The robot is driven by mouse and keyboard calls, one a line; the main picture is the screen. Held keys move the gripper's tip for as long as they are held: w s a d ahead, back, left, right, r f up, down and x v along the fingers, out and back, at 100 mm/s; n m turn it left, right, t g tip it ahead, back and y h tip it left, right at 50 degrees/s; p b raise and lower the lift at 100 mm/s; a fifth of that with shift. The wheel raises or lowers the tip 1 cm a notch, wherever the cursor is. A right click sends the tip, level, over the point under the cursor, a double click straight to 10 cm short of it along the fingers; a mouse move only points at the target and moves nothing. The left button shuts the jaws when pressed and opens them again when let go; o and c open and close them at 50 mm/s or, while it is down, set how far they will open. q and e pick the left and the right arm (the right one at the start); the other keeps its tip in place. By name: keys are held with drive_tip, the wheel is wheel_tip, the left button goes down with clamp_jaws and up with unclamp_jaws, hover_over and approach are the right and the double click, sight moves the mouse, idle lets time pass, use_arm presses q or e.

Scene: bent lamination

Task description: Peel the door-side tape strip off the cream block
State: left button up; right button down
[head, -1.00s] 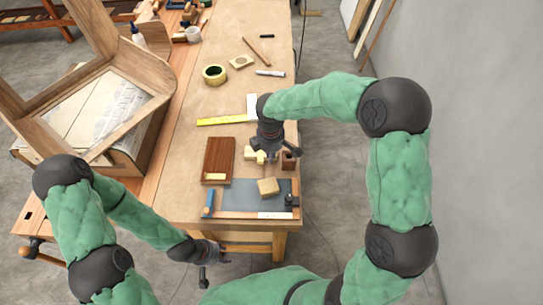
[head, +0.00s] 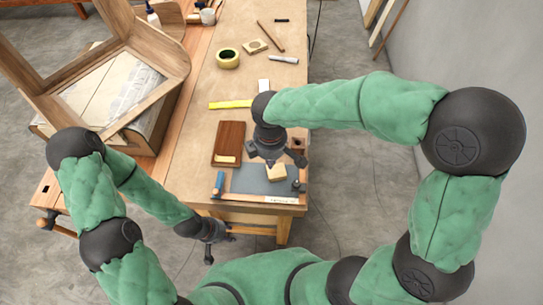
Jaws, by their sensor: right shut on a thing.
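The cream block (head: 278,174) sits on the dark grey mat (head: 245,180) near the table's front right. My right gripper (head: 269,163) is over the block's far left edge, pointing down, with its fingertips at the block. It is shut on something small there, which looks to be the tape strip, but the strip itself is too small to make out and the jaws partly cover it. My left gripper (head: 209,254) hangs low in front of the table's front edge, away from the block. Its jaws are too small to read.
A tape roll (head: 228,59) and wooden chair frame (head: 150,55) are farther off.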

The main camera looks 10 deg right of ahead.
drive_tip(key=shift+r+p, duration=1.85)
drive_tip(key=shift+r, duration=0.45)
drive_tip(key=shift+f, duration=0.15)
